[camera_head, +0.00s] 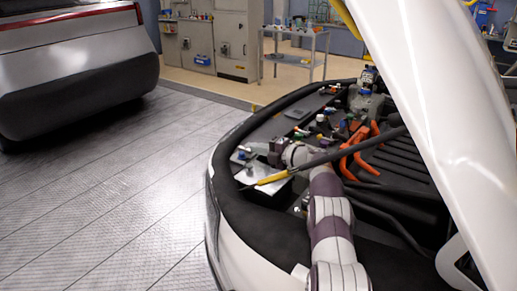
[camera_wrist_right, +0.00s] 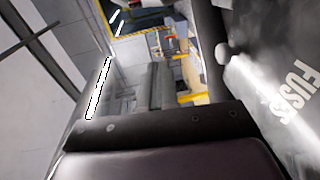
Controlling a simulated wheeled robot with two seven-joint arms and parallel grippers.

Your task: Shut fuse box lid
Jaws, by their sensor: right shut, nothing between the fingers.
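The fuse box (camera_head: 262,190) is a grey box at the front left of the engine bay in the head view, partly hidden by my arm and a yellow-ended rod. Its dark grey lid (camera_wrist_right: 285,85), lettered FUSES, fills the right side of the right wrist view, close beside my gripper. I cannot tell how far the lid stands open or whether I touch it. My right gripper (camera_head: 252,150) is just above and behind the box in the head view. Its fingers (camera_wrist_right: 156,86) are shut and empty. My left gripper is not in view.
A dark rod with a yellow end (camera_head: 272,179) crosses above the bay beside my wrist. The raised white hood (camera_head: 440,110) hangs on the right. Orange cables (camera_head: 358,150) lie in the middle of the bay. The floor (camera_head: 110,200) at left is clear.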

